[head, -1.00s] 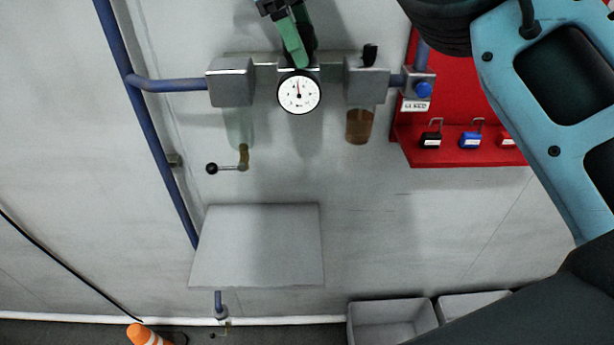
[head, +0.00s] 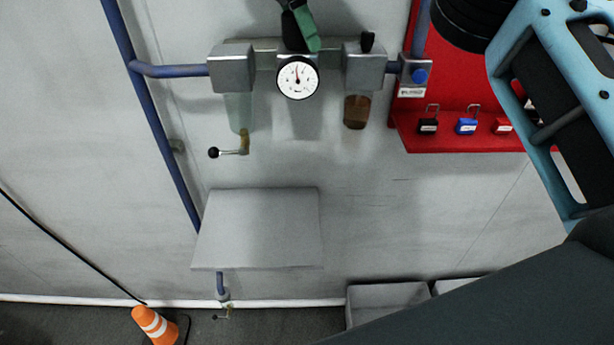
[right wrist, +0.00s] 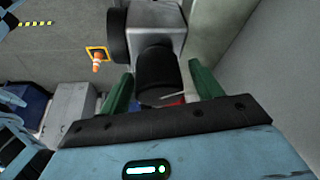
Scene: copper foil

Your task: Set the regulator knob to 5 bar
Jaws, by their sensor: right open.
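The regulator's black knob (right wrist: 158,75) shows large in the right wrist view, below a grey block (right wrist: 157,22). My right gripper (right wrist: 160,72) is open, with one green finger on each side of the knob. Contact with the knob cannot be told. In the head view the right gripper (head: 300,30) is at the top edge, just above the round white gauge (head: 297,77). The gauge's needle points nearly straight up; its numbers are too small to read. The left gripper is not in view.
Grey blocks flank the gauge, with a bowl (head: 357,111) under the right one and a small lever (head: 230,153) below the left. A blue pipe (head: 158,120) runs down the left. A red lock board (head: 455,141) is at right. A grey panel (head: 258,228) is below.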

